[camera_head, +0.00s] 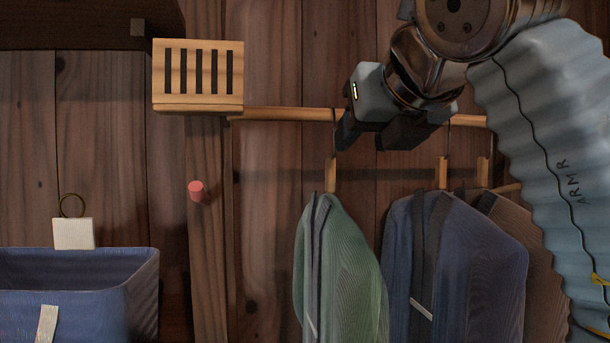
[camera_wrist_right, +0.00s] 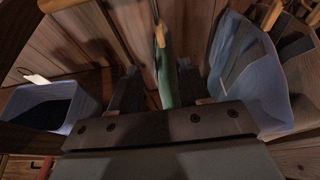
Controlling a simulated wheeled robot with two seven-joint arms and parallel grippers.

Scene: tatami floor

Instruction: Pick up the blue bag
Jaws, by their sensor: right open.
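A dark blue bag (camera_head: 475,265) with a dark strap and pale zip tag hangs by a hook from a wooden rod (camera_head: 285,114) in the head view. It also shows at the right of the right wrist view (camera_wrist_right: 252,75). A green bag (camera_head: 345,265) hangs to its left. My right gripper (camera_head: 372,138) is open and empty at rod height, above and between the green and blue bags, apart from the blue one. In the wrist view, the green bag (camera_wrist_right: 165,70) shows between the fingers, further off. My left gripper is not in view.
A brown bag (camera_head: 540,250) hangs behind the blue bag, partly hidden by my right arm. A slatted wooden box (camera_head: 198,75) is at the rod's left end. A pink peg (camera_head: 196,190) sticks out below. A blue fabric bin (camera_head: 140,290) stands lower left.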

